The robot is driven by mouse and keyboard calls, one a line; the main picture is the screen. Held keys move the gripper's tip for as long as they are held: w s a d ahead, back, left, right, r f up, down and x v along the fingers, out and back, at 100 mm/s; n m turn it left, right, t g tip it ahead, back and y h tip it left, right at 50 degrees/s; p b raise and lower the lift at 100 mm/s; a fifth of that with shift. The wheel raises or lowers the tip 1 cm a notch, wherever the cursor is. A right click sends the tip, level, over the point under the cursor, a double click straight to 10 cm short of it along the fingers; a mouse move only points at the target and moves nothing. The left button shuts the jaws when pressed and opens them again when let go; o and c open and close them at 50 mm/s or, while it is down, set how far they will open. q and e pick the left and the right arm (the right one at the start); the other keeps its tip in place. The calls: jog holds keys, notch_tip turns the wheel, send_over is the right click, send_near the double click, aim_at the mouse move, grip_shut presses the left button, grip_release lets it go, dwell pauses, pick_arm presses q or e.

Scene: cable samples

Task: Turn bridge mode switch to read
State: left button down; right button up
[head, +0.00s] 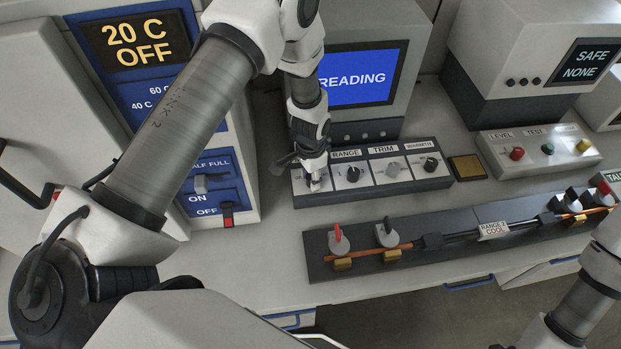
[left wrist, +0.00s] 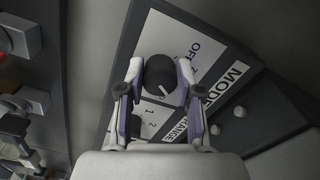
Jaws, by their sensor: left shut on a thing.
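The mode switch is a dark round knob (left wrist: 160,76) with a white pointer mark, on a light panel under the label MODE (left wrist: 234,75) in the left wrist view. The word OFF is printed beside it; other positions are partly hidden. My left gripper (head: 313,176) reaches down onto the left end of the knob box (head: 402,189) in the head view and mostly covers the knob there. In the left wrist view my left gripper (left wrist: 160,70) has a finger on either side of the knob, shut on it. The bridge screen (head: 358,79) shows READING. My right gripper is out of view.
RANGE (head: 353,174), TRIM (head: 393,169) and another knob (head: 430,164) sit right of my gripper. A dark rail (head: 465,252) with clamps and cable lies in front. A button box (head: 545,148) stands at right; a chamber with blue panels (head: 215,182) stands at left.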

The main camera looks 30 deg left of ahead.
pick_arm(q)
jog(key=m+b, duration=0.1)
jog(key=m, duration=0.3)
jog(key=shift+f+m, duration=0.15)
jog(key=shift+m, duration=0.25)
jog(key=shift+s, duration=0.1)
jog(key=c, duration=0.8)
grip_release()
jog(key=shift+c, duration=0.2)
jog(key=shift+o, duration=0.4)
jog(key=shift+w+d, duration=0.1)
jog(key=shift+w, duration=0.1)
jog(key=shift+r, duration=0.45)
notch_tip(320, 180, up, 11)
